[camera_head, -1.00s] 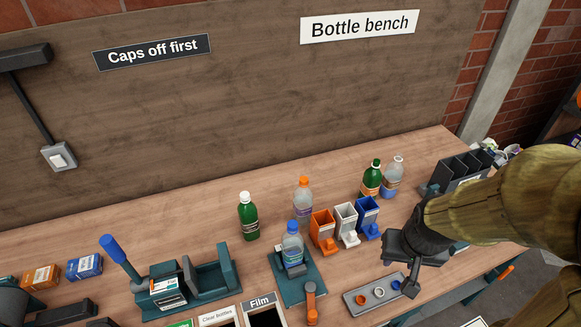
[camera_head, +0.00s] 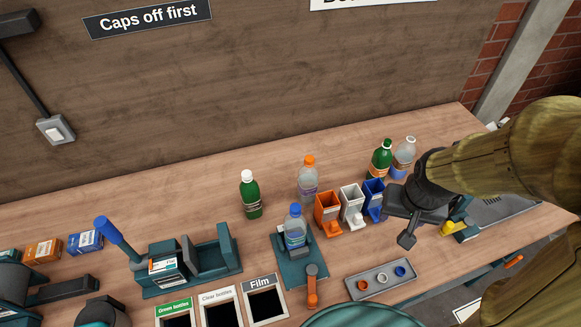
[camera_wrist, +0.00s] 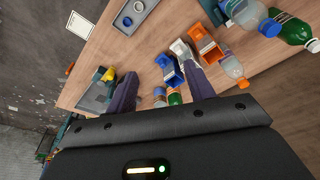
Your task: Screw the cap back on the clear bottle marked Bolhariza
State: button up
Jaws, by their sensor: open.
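No name on any bottle label is legible. A clear bottle (camera_head: 404,155) at the back right shows no coloured cap. Another clear bottle (camera_head: 308,180) has an orange cap, and a third clear bottle (camera_head: 295,230) with a blue cap stands in a teal holder (camera_head: 303,270). Loose orange (camera_head: 362,285), white (camera_head: 381,278) and blue (camera_head: 400,271) caps lie in a grey tray (camera_head: 378,290). My gripper (camera_head: 407,238) is open and empty above the bench, behind and right of the tray. In the wrist view its fingers (camera_wrist: 163,92) are apart, with bottles beyond them.
Orange (camera_head: 327,207), white (camera_head: 351,201) and blue (camera_head: 374,193) bins stand mid-bench, left of my gripper. Green bottles stand at the back left (camera_head: 250,198) and back right (camera_head: 380,160). A teal fixture with a blue handle (camera_head: 118,245) is at left. Bare bench lies behind the bottles.

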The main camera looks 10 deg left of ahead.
jog(key=w+a+r+m+b, duration=0.1)
jog(key=w+a, duration=0.1)
jog(key=a, duration=0.5)
jog(key=w+a+r, duration=0.2)
jog(key=w+a, duration=0.1)
jog(key=a, duration=0.4)
notch_tip(320, 180, up, 2)
jog(key=m, duration=0.1)
send_over(295, 207)
jog(key=s, duration=0.3)
jog(key=shift+w+a+r+g+h+b, duration=0.1)
jog(key=shift+a+r+g+h+b, duration=0.1)
jog(key=shift+a+g+h+b, duration=0.15)
jog(key=shift+d, duration=0.1)
jog(key=shift+f, duration=0.1)
jog(key=f+p, duration=0.1)
jog(key=f, duration=0.4)
jog(key=w+f+p, duration=0.1)
jog(key=f, duration=0.5)
jog(key=w+f+p, duration=0.1)
jog(key=f, duration=0.5)
jog(key=shift+w+d, duration=0.25)
jog(key=shift+d, duration=0.05)
